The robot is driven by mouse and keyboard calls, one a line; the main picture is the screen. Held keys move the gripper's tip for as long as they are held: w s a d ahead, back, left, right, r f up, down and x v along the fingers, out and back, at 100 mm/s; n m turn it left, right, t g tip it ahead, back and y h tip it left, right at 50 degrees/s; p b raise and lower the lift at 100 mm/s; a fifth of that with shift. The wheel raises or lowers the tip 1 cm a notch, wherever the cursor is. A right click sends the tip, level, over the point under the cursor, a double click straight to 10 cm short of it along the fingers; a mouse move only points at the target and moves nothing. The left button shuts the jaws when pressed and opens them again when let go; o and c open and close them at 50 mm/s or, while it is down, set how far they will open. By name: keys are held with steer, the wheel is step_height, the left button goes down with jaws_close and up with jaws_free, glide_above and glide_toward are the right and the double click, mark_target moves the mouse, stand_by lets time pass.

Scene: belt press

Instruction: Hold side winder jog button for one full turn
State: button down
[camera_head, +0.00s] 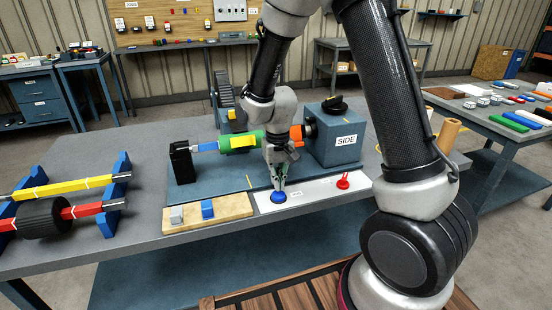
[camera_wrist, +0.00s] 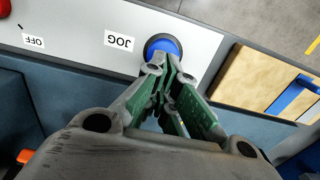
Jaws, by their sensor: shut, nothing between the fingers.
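The side winder (camera_head: 334,140) is a blue-grey box labelled SIDE at the back right of the table. A shaft with orange and green rolls (camera_head: 240,142) runs from it to a black support on the left. The blue jog button (camera_head: 278,197) is on a white panel at the front, and shows beside the JOG label in the wrist view (camera_wrist: 163,46). My gripper (camera_head: 279,188) is shut and empty, pointing down at the button. Its fingertips overlap the button's near edge in the wrist view; I cannot tell if they touch it.
A red switch (camera_head: 343,181) stands right of the button on the panel, near an OFF label. A wooden board (camera_head: 208,214) with a grey and a blue block lies to the left. Blue stands with yellow and red bars (camera_head: 65,188) fill the table's left end.

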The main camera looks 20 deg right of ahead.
mark_target(276, 192)
step_height(276, 192, up, 10)
steer(key=shift+w+r, duration=0.25)
steer(key=shift+a, duration=0.1)
stand_by(1.2)
steer(key=shift+s+r, duration=0.1)
steer(key=shift+r, duration=0.75)
step_height(276, 192, down, 14)
stand_by(0.5)
